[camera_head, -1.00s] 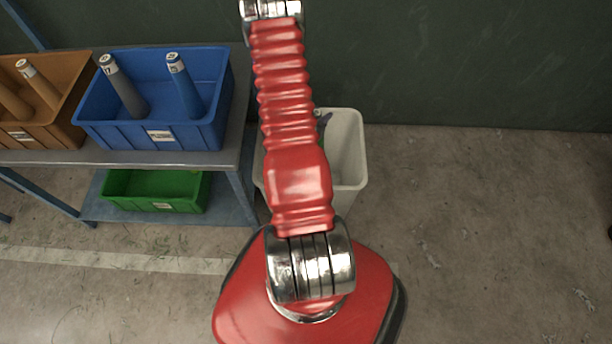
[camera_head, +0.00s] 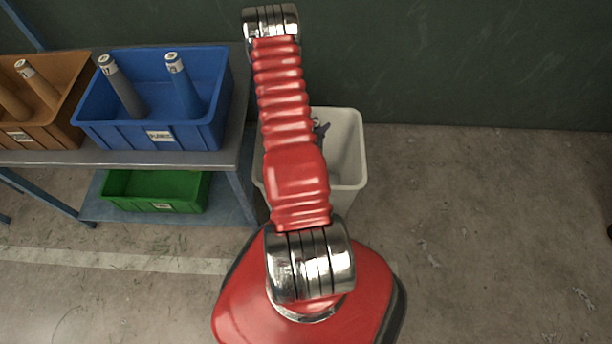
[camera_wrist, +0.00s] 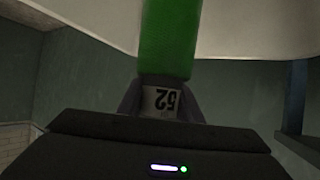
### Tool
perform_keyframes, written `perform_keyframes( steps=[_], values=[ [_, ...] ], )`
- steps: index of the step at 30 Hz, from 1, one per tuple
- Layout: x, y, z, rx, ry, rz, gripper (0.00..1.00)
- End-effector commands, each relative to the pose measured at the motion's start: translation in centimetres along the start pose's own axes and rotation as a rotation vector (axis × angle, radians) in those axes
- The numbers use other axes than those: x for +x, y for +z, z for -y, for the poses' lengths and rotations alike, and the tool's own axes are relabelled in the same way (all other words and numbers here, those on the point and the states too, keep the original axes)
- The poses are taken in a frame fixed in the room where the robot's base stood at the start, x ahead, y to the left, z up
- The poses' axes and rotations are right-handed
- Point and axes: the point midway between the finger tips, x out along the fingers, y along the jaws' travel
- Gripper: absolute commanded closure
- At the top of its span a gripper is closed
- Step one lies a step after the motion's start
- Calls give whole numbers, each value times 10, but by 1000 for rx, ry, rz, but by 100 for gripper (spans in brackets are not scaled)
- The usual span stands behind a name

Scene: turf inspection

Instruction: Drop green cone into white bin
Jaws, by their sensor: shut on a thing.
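The white bin (camera_head: 350,148) stands on the floor, partly hidden behind my red arm in the head view. The cone's far end runs out of the top of the picture. A pale surface beside the cone in the wrist view looks like the bin's wall (camera_wrist: 250,28). In the head view a small dark part, apparently of my gripper (camera_head: 320,130), shows over the bin's opening beside my arm. The cone cannot be made out there.
A metal table (camera_head: 243,128) on the left holds a blue crate (camera_head: 150,132) and a brown crate (camera_head: 40,135), each with upright cylinders. A green crate (camera_head: 153,201) sits on the lower shelf. A dark green wall stands behind.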

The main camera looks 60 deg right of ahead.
Motion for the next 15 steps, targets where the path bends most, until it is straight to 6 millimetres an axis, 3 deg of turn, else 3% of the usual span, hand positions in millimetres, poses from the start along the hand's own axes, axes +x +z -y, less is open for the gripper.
perform_keyframes(
  steps=[2,3,12,15],
  values=[
    [0,0,0,0,0,-1,100],
    [0,0,0,0,0,-1,67],
    [0,0,0,0,0,0,46],
    [0,0,0,0,0,0,46]
  ],
)
